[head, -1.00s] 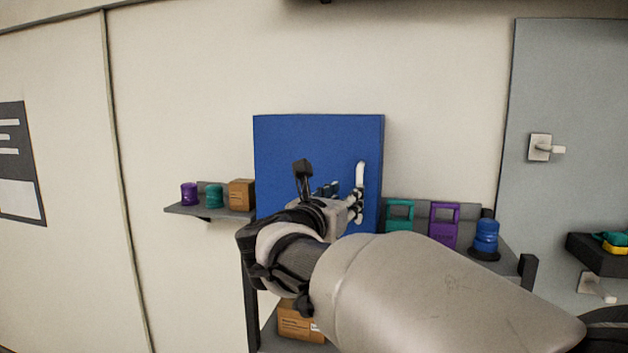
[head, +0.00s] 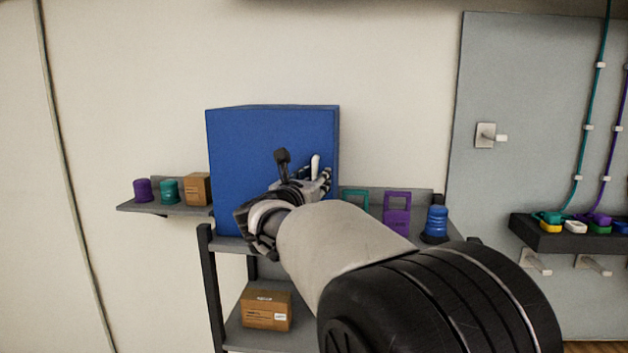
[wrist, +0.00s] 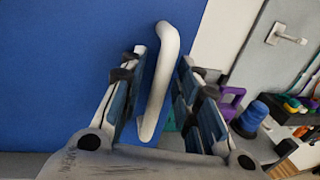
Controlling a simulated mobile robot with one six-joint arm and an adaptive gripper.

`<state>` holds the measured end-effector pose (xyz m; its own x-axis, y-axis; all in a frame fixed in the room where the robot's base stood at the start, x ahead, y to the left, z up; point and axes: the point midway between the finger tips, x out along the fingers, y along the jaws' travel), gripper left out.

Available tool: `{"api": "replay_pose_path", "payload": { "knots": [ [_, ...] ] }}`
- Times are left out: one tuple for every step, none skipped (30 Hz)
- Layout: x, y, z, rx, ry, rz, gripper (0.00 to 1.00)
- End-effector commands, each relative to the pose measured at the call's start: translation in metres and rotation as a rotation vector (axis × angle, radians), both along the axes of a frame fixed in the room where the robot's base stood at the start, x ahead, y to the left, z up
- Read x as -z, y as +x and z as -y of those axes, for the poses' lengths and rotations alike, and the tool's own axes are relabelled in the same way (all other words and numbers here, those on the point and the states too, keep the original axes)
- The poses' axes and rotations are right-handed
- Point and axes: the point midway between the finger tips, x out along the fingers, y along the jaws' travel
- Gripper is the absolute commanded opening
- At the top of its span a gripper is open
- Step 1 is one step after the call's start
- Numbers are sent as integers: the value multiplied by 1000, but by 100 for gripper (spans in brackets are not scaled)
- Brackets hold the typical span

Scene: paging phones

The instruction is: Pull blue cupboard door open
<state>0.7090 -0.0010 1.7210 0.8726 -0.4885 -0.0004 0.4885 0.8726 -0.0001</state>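The blue cupboard door (head: 258,150) stands upright on the grey shelf and looks shut in the head view. It fills the left of the wrist view (wrist: 60,70). Its white upright bar handle (head: 316,164) is near the door's right edge. My gripper (head: 303,170) is at the handle, partly hiding the door's lower part. In the wrist view, the handle (wrist: 160,80) lies between the two fingers of my gripper (wrist: 163,62). Narrow gaps show on both sides near the fingertips, so the fingers look open around it.
Purple (head: 142,190) and teal (head: 169,191) cylinders and a brown box (head: 198,188) stand left of the cupboard. A purple frame (head: 397,213) and a blue cylinder (head: 436,223) stand to its right. Another box (head: 266,309) is on the lower shelf. A grey wall panel (head: 510,80) has hooks.

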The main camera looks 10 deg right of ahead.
Motion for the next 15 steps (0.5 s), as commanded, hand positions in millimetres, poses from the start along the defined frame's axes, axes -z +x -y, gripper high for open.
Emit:
{"api": "replay_pose_path", "payload": {
  "knots": [
    [0, 0, 0, 0, 0, 0, 24],
    [0, 0, 0, 0, 0, 0, 22],
    [0, 0, 0, 0, 0, 0, 19],
    [0, 0, 0, 0, 0, 0, 17],
    [0, 0, 0, 0, 0, 0, 15],
    [0, 0, 0, 0, 0, 0, 13],
    [0, 0, 0, 0, 0, 0, 11],
    [0, 0, 0, 0, 0, 0, 9],
    [0, 0, 0, 0, 0, 0, 6],
    [0, 0, 0, 0, 0, 0, 4],
    [0, 0, 0, 0, 0, 0, 2],
    [0, 0, 0, 0, 0, 0, 0],
    [0, 0, 0, 0, 0, 0, 0],
    [0, 0, 0, 0, 0, 0, 0],
    [0, 0, 0, 0, 0, 0, 0]
  ]
}}
